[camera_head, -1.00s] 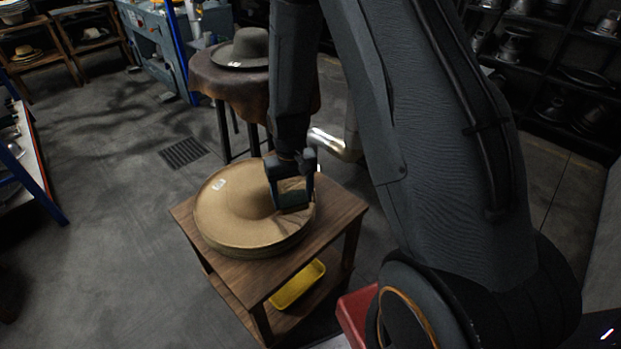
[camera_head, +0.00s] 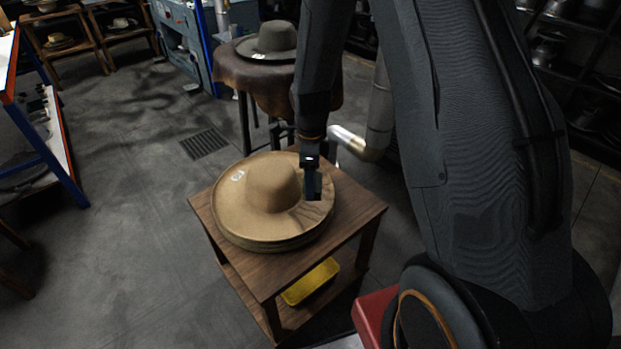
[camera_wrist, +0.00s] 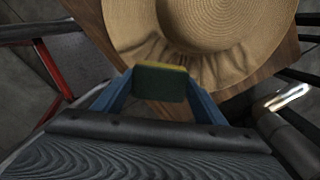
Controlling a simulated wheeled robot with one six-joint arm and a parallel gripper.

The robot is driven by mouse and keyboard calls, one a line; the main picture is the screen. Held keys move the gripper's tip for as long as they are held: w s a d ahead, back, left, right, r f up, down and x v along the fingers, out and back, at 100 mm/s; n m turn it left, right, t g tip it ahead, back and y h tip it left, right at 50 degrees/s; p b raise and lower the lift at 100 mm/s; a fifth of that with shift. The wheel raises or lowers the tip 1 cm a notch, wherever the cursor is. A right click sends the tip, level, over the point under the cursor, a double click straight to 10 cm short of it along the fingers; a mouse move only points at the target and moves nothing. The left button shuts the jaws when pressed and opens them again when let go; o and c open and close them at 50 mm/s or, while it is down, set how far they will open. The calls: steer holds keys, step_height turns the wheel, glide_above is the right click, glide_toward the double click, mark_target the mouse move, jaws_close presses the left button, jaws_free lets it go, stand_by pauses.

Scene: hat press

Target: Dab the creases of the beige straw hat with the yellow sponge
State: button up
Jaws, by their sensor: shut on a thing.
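The beige straw hat (camera_head: 262,190) lies brim down on a small wooden table, on top of a stack of similar brims. Its creases (camera_wrist: 190,62) show as folds in the brim close to my gripper in the wrist view. My gripper (camera_head: 312,188) is over the right part of the brim, beside the crown. It is shut on the sponge (camera_wrist: 160,82), which shows a dark green face and a thin yellow edge between the blue fingers. I cannot tell whether the sponge touches the brim. In the head view the sponge is mostly hidden by the gripper.
The wooden table (camera_head: 350,222) has a yellow tray (camera_head: 311,281) on its lower shelf. A grey hat (camera_head: 272,42) rests on a leather-covered stand behind. A metal pipe (camera_head: 349,142) lies close behind the table. A red box (camera_head: 372,312) is at its front right.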

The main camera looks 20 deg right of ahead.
steer(key=m, duration=0.2)
steer(key=shift+w+m, duration=0.15)
steer(key=shift+m, duration=0.25)
steer(key=b, duration=0.6)
glide_above(311, 210)
step_height(311, 210, down, 8)
steer(key=shift+w+r, duration=0.15)
steer(key=shift+r, duration=0.1)
steer(key=shift+f, duration=0.65)
stand_by(2.1)
steer(key=shift+r+p, duration=5)
steer(key=shift+r, duration=2.05)
